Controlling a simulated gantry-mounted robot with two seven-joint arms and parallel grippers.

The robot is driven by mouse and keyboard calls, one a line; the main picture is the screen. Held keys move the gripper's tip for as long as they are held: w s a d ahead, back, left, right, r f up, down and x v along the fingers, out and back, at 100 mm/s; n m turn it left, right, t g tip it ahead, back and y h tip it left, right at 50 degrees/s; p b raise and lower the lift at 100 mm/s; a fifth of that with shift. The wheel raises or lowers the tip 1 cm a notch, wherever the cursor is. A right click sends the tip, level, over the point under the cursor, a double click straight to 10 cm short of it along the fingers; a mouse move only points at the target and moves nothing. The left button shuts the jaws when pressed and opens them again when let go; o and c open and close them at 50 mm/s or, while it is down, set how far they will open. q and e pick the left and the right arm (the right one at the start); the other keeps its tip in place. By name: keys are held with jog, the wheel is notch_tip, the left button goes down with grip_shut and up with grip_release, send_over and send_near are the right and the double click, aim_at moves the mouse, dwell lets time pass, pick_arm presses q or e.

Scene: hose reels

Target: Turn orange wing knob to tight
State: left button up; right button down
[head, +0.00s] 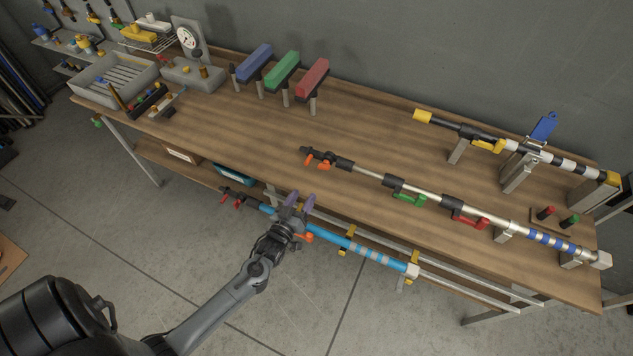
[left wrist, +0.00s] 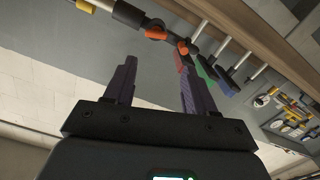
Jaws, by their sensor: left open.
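My left gripper (head: 298,206) is open, its two purple fingers apart over the blue pole (head: 353,246) along the table's front side. An orange wing knob (head: 304,238) on that pole shows just right of and below the fingers. In the left wrist view an orange knob (left wrist: 155,33) on a dark collar lies beyond the open fingers (left wrist: 157,60), with nothing between them. More orange knobs (head: 325,163) sit near the left end of the silver pole (head: 370,173) on the table. I cannot tell whether the fingers touch the blue pole. My right gripper is not in view.
Blue, green and red blocks on posts (head: 283,69) stand at the back of the wooden table (head: 200,115). A grey tray (head: 90,85) is at left. The table's middle is clear.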

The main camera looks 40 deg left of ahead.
aim_at(325, 164)
pick_arm(q)
jog(key=shift+t, duration=0.3)
jog(key=x, duration=0.4)
jog(key=b+x, duration=0.1)
jog(key=x, duration=0.3)
jog(key=b+x, duration=0.1)
jog(key=x, duration=0.4)
jog(key=shift+w+d+f, duration=0.1)
jog(key=shift+w+d, duration=0.1)
jog(key=shift+d, duration=0.05)
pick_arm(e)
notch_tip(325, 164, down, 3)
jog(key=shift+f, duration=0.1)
pick_arm(q)
jog(key=c, duration=0.8)
